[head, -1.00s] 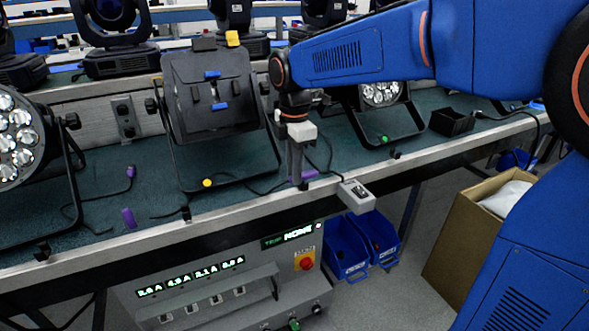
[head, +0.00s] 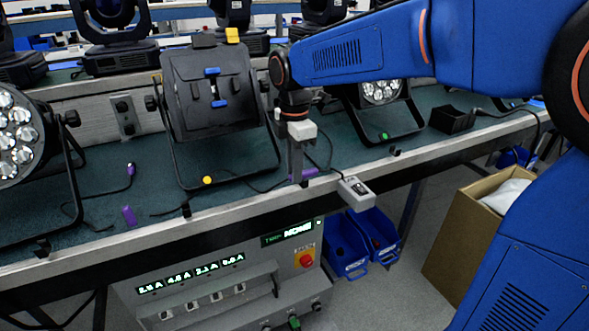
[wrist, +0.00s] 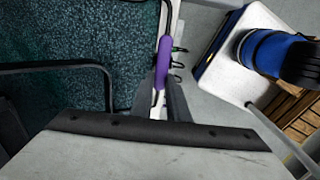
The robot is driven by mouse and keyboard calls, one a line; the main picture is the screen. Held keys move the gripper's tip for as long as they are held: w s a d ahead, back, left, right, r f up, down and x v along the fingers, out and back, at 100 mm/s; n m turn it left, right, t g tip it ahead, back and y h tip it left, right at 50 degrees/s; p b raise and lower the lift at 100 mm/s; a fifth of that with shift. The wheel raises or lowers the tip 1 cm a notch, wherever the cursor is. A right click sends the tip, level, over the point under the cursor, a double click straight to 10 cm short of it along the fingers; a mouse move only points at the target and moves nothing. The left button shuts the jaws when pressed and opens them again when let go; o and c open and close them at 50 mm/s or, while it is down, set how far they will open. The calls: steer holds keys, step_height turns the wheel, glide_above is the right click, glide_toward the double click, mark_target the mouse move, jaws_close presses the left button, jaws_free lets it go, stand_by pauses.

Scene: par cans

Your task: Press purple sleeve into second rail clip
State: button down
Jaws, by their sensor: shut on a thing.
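My gripper (head: 303,182) points down at the bench's front rail, shut on a purple sleeve (wrist: 163,60). The sleeve also shows beside the fingers in the head view (head: 311,173). In the wrist view the sleeve sits on a dark cable, lying lengthwise along the pale rail edge, with its lower end between the fingertips (wrist: 165,98). Dark clip prongs (wrist: 179,58) show right beside the sleeve. I cannot tell whether it is seated in the clip. Other black rail clips (head: 187,210) (head: 395,151) (head: 43,248) stand along the rail.
A par can (head: 212,95) stands behind my gripper to the left. A grey switch box (head: 356,191) hangs at the rail just right of my gripper. Blue bins (head: 345,247) and a cardboard box (head: 468,235) are below.

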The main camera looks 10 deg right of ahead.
steer(key=shift+s+f, duration=0.1)
steer(key=shift+f, duration=1.3)
stand_by(2.4)
steer(key=c, duration=1.6)
jaws_free()
steer(key=shift+c, duration=0.2)
steer(key=shift+r, duration=0.1)
